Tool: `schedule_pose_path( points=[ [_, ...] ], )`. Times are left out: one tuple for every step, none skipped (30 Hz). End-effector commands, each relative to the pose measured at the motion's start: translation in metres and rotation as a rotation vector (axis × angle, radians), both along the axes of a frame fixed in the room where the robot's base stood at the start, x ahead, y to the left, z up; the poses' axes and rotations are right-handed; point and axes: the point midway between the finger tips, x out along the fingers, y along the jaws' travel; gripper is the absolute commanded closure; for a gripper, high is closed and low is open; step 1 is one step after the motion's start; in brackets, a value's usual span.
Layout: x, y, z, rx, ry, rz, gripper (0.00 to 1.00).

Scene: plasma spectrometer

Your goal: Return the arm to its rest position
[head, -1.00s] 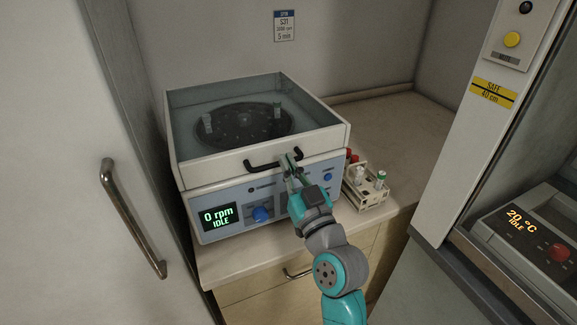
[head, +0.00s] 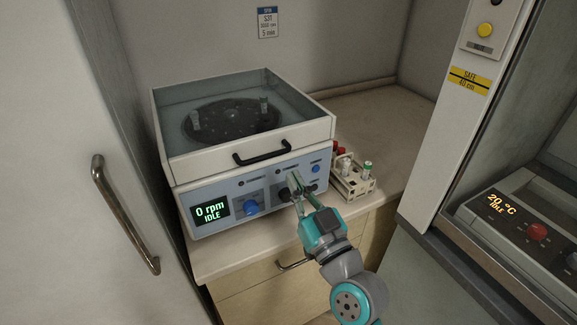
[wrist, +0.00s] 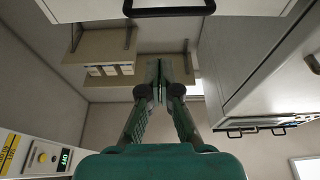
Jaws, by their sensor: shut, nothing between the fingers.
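My gripper (head: 295,184) is shut and empty in the head view, in front of the centrifuge's control panel. Its fingertips are below and to the right of the black lid handle, apart from it. My teal and grey arm reaches up from the lower right. In the wrist view my gripper (wrist: 164,75) points away with its fingers together. The lid handle (wrist: 168,11) shows at the top of that view. The centrifuge (head: 240,160) has its clear-topped lid down, and its display (head: 211,211) reads 0 rpm IDLE.
A rack of tubes (head: 353,182) stands on the counter right of the centrifuge, close to my gripper. A tall door with a handle (head: 125,215) is at left. At right are a cabinet frame and a device reading 20 °C IDLE (head: 520,225). The counter (head: 375,115) behind the rack is bare.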

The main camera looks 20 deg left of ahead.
Motion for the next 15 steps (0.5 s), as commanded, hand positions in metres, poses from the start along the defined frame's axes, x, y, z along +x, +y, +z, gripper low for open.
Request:
schedule_pose_path(
  points=[
    [-0.003, -0.003, -0.002, 0.000, 0.000, -0.001, 1.00],
    [-0.004, -0.004, -0.003, 0.000, -0.001, -0.001, 1.00],
    [-0.005, -0.006, -0.004, 0.000, -0.002, -0.002, 1.00],
    [-0.005, -0.007, -0.004, 0.000, -0.002, -0.002, 1.00],
    [-0.006, -0.007, -0.005, 0.000, -0.001, -0.001, 1.00],
    [-0.006, -0.008, -0.005, 0.000, -0.001, -0.001, 1.00],
    [-0.007, -0.008, -0.005, 0.000, -0.001, -0.001, 1.00],
    [-0.007, -0.008, -0.005, 0.000, -0.001, -0.001, 1.00],
    [-0.007, -0.009, -0.007, 0.000, 0.001, -0.003, 1.00],
    [-0.007, -0.010, -0.009, -0.001, 0.004, -0.007, 1.00],
    [-0.007, -0.013, -0.012, -0.002, 0.008, -0.012, 1.00],
    [-0.007, -0.017, -0.019, -0.005, 0.018, -0.023, 1.00],
    [-0.008, -0.022, -0.025, -0.007, 0.027, -0.034, 1.00],
    [-0.009, -0.027, -0.032, -0.008, 0.038, -0.046, 1.00],
    [-0.011, -0.036, -0.044, -0.012, 0.054, -0.068, 1.00]
  ],
)
